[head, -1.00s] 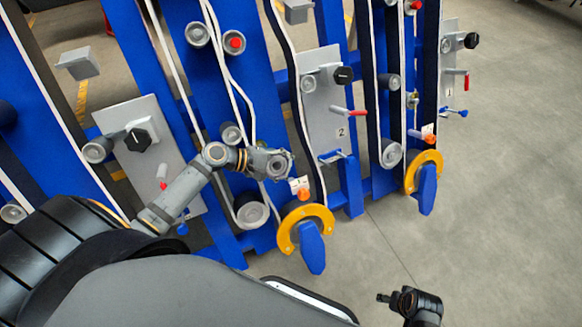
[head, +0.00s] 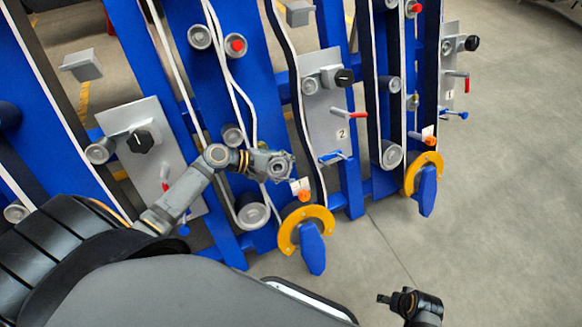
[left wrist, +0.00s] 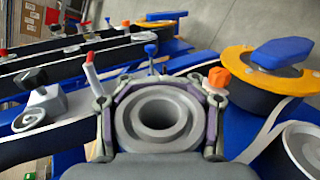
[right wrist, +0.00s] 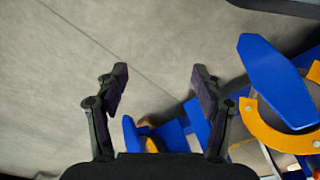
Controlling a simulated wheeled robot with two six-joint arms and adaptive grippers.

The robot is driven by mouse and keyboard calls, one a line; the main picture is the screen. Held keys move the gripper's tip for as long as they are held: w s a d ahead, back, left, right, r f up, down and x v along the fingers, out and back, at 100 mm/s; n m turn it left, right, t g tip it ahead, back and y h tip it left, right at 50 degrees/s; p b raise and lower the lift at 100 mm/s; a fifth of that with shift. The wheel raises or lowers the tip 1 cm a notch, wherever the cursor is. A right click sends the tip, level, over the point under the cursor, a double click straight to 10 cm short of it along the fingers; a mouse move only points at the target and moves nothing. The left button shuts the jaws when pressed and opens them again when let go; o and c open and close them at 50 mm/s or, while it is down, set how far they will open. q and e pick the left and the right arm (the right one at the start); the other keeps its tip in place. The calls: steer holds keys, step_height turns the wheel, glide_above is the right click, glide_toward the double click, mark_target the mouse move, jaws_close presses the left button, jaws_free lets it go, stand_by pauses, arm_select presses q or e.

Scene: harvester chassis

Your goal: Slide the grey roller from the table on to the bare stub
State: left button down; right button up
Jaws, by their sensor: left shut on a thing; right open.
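The grey roller (left wrist: 160,142), a thick ring with a hollow bore, is held between the fingers of my left gripper (left wrist: 161,100), its open end facing the left wrist camera. In the head view my left gripper (head: 276,165) is in front of the blue frame, above a large grey roller on it (head: 252,214). The gripper hides most of the held roller there. I cannot tell surely which post is the bare stub; it may be hidden behind the held roller. My right gripper (right wrist: 159,76) is open and empty, over bare floor.
The blue frame (head: 205,130) carries several rollers, white and black belts, and grey panels (head: 325,110) with black knobs and red levers. A yellow ring guard with a blue flap (head: 312,250) is right of my left gripper. The floor (head: 510,190) at right is clear.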

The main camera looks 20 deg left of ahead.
arm_select(q)
steer(key=shift+r, duration=0.15)
arm_select(e)
steer(key=shift+r, duration=0.35)
steer(key=shift+f, duration=0.1)
steer(key=shift+s+d+f, duration=0.5)
steer(key=shift+s+f, duration=0.1)
steer(key=shift+f, duration=1.75)
arm_select(q)
steer(key=shift+w+a+f+b, duration=1.4)
steer(key=shift+w+a+b, duration=0.1)
steer(key=shift+a, duration=0.2)
steer(key=c, duration=1)
jaws_free()
steer(key=o, duration=0.6)
arm_select(e)
step_height(320, 180, up, 10)
steer(key=w+a, duration=0.1)
steer(key=a, duration=0.1)
steer(key=shift+w+a, duration=0.25)
